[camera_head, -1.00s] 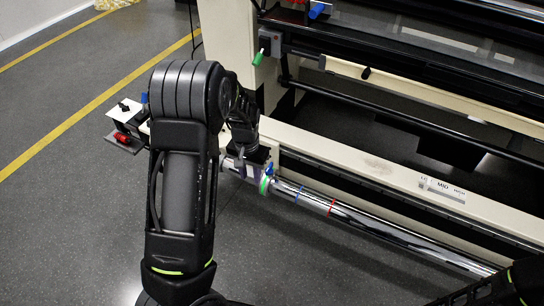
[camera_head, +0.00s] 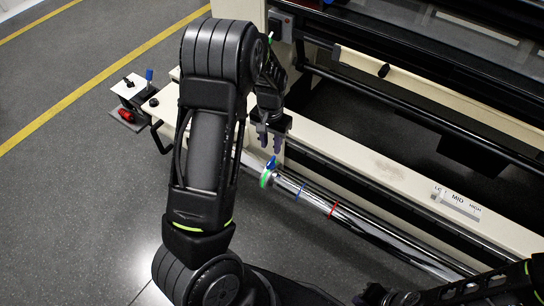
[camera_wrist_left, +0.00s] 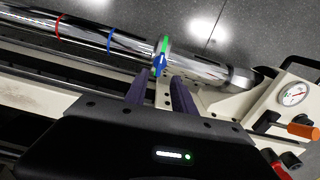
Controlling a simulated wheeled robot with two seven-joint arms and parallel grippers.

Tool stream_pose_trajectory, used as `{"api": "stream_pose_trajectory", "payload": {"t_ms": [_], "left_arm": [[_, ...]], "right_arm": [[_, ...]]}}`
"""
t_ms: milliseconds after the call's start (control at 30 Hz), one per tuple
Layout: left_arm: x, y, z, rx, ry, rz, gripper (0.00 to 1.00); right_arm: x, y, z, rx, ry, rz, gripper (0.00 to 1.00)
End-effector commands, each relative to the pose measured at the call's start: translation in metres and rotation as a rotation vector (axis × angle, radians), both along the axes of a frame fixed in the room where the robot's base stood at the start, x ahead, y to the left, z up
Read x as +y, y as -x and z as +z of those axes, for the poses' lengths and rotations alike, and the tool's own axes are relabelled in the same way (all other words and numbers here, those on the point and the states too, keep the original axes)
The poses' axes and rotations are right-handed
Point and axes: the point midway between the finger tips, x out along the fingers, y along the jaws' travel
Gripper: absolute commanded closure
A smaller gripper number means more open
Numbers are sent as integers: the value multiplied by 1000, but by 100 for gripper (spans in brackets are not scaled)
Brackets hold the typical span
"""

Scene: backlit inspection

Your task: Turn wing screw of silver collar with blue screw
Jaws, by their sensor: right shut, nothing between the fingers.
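My left gripper (camera_head: 270,145) is above the collar, fingers pointing down, spread and empty, apart from the screw. The wrist view shows both fingers (camera_wrist_left: 158,80) with a gap between them. My right gripper (camera_head: 367,295) is low at the bottom right, shut, away from the collar and partly cut off.
The shaft (camera_head: 385,238) has a blue band (camera_head: 299,192) and a red band (camera_head: 333,209). A cream machine beam (camera_head: 375,170) with a LOW-MID-HIGH label (camera_head: 457,200) runs alongside. A gauge (camera_wrist_left: 292,94) and orange knob (camera_wrist_left: 303,131) show in the wrist view.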

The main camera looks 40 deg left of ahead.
Motion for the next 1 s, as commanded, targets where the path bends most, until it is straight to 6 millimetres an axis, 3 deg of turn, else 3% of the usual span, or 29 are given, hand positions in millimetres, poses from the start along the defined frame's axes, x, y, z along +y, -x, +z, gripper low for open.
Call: {"api": "stream_pose_trajectory", "payload": {"t_ms": [533, 900, 1000], "left_arm": [[0, 0, -70, 2, 0, 0, 69], [0, 0, -77, 0, 0, 0, 69], [0, 0, -77, 0, 0, 0, 76]], "right_arm": [[0, 0, -16, -1, 0, -1, 100], [0, 0, -17, 0, 0, -2, 100], [0, 0, -17, -1, 0, -1, 100]]}}
